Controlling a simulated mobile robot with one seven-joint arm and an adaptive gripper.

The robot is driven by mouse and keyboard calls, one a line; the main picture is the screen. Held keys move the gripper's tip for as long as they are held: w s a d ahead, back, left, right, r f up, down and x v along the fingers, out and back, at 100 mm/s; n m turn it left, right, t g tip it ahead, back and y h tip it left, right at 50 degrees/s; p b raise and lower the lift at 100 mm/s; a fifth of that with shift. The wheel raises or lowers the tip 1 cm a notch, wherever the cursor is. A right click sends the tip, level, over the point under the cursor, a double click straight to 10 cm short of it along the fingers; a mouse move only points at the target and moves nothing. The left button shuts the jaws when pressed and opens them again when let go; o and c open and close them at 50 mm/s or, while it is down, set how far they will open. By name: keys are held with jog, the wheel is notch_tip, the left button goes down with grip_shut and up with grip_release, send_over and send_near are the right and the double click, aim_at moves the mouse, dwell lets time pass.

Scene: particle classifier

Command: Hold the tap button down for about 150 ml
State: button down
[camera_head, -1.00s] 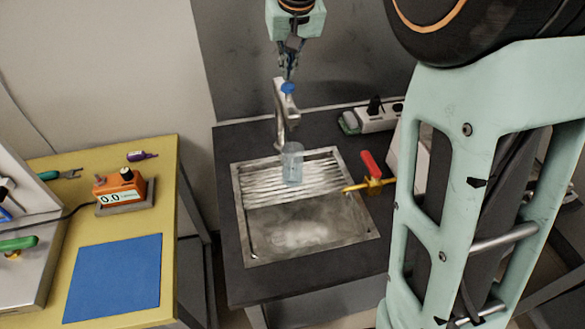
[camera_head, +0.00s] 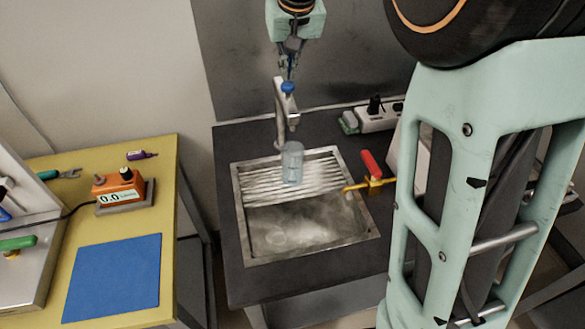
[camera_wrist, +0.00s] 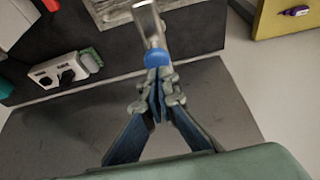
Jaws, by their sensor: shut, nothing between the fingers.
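The tap (camera_head: 281,112) stands at the back of the sink, with a round blue button (camera_head: 288,87) on top. The button also shows in the wrist view (camera_wrist: 157,57). My gripper (camera_head: 289,77) comes down from above, its fingers shut and empty. In the wrist view its fingertips (camera_wrist: 158,78) meet the edge of the button; I cannot tell whether they press it down. A clear beaker (camera_head: 292,164) stands upright below the spout on the ribbed part of the sink (camera_head: 248,258). The water level in it is not clear.
A yellow-and-red valve (camera_head: 372,180) is at the sink's right edge. A white power strip (camera_head: 378,120) lies at the back right. The yellow table (camera_head: 165,220) at left holds an orange scale (camera_head: 118,187) reading 0.0 and a blue mat (camera_head: 115,277).

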jog(key=shift+f+b, duration=0.8)
jog(key=shift+f, duration=0.45)
dwell(0.9)
notch_tip(320, 180, up, 7)
jog(key=p, duration=0.6)
jog(key=shift+r, duration=0.1)
dwell(1.2)
